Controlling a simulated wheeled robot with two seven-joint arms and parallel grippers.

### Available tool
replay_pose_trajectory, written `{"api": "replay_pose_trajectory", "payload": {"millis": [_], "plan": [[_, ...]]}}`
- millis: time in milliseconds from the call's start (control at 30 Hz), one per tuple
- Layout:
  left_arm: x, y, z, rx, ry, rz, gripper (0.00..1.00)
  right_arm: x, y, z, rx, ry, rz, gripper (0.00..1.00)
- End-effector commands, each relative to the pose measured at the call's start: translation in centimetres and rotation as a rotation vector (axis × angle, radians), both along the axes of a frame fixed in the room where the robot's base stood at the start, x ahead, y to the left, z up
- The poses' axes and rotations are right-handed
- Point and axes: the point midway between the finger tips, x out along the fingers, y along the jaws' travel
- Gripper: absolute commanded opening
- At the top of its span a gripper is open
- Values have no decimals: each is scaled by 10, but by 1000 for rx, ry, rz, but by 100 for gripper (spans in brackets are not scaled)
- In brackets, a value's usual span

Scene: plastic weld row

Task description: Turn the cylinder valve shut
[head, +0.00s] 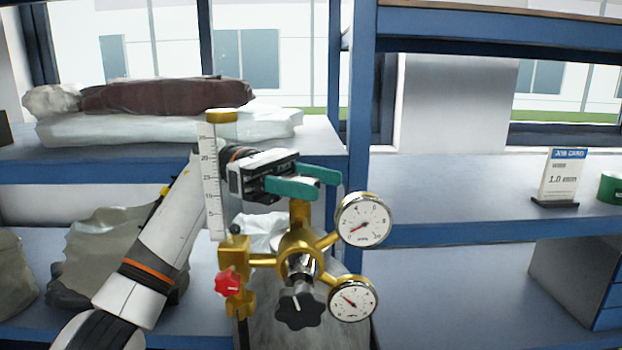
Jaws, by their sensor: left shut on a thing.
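A grey gas cylinder (352,338) stands at the lower middle, mostly hidden behind its brass regulator (290,246). The brass cylinder valve (300,212) rises behind the regulator, and its top is hidden by my gripper. My left gripper (319,184), with teal fingers, comes in from the left and is shut at the valve's top. The handle between its fingers is hidden, so its turn cannot be told. The regulator carries two round gauges (363,219), a black star knob (299,307), a red knob (228,282) and a clear flow tube (227,180). My right gripper is not in view.
Blue shelving (450,232) stands behind. Wrapped bundles (165,98) lie on its upper left shelf, and grey bags (100,250) lie below. A job card (559,175) and a green roll (610,189) stand at the right. The space right of the gauges is free.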

Motion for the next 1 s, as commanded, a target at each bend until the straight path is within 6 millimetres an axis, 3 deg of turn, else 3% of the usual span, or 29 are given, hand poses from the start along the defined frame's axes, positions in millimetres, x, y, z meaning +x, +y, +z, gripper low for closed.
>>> {"api": "replay_pose_trajectory", "payload": {"millis": [400,433,533,833,1000], "plan": [[0,0,2,-3,-1,-6,28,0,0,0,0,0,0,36],[0,0,2,-3,-1,-6,56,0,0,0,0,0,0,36],[0,0,2,-3,-2,-6,72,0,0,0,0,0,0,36],[0,0,2,-1,-1,-6,72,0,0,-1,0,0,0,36],[0,0,19,-1,-4,-6,72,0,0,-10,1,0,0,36]]}}
